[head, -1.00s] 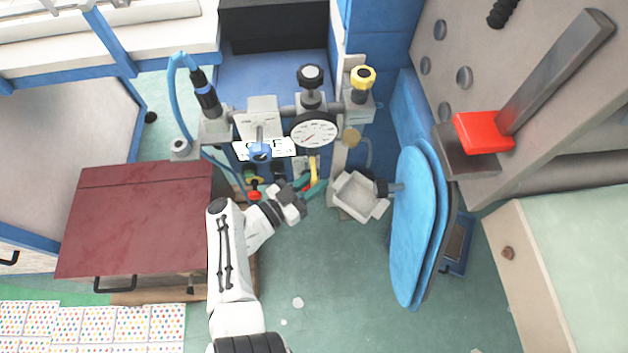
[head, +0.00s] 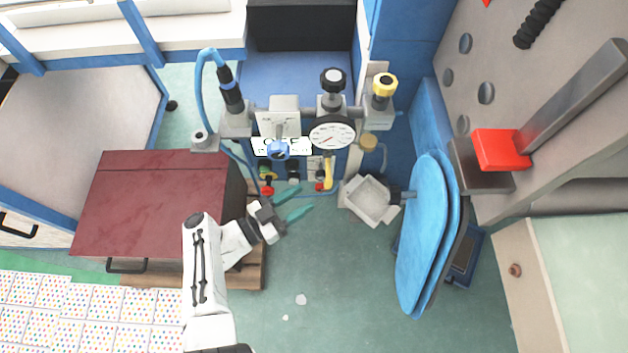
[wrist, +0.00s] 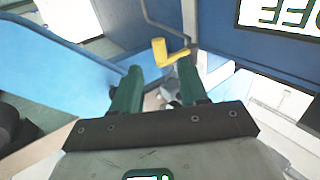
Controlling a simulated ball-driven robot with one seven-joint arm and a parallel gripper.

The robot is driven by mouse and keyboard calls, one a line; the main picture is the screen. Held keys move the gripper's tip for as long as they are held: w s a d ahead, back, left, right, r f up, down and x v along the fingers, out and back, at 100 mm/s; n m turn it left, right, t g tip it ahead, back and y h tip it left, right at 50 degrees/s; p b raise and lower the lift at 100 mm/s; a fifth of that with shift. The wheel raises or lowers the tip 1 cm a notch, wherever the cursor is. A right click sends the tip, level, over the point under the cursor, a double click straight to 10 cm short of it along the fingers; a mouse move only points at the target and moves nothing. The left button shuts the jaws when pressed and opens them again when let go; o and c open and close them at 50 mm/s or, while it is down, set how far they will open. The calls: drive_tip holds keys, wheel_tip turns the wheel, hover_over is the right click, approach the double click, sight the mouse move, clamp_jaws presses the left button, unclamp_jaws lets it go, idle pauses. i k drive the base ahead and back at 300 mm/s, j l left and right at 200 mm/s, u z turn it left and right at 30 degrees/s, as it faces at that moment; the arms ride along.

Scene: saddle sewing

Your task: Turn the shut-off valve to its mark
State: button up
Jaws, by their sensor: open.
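A yellow lever handle (head: 328,172) sits low on the panel below the round gauge, with a red part at its lower end. It also shows as a yellow crank-like handle (wrist: 168,54) in the wrist view. A blue knob (head: 278,151) sits in front of a white lettered plate (head: 298,146). I cannot tell for sure which is the shut-off valve, and no mark is readable. My gripper (head: 305,198) is open and empty, its teal fingers apart, in front of and left of the yellow handle. In the wrist view the handle shows beyond the fingertips (wrist: 160,78).
A dark red cabinet (head: 150,205) stands left of my arm. A grey square funnel (head: 368,200) and blue padded boards (head: 424,235) are to the right. A red-and-yellow fitting (head: 267,186) is close to my gripper.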

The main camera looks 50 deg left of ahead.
sight(279, 150)
drive_tip(key=k+j, duration=0.1)
drive_tip(key=k, duration=0.4)
drive_tip(key=k+j, duration=0.1)
drive_tip(key=k, duration=0.4)
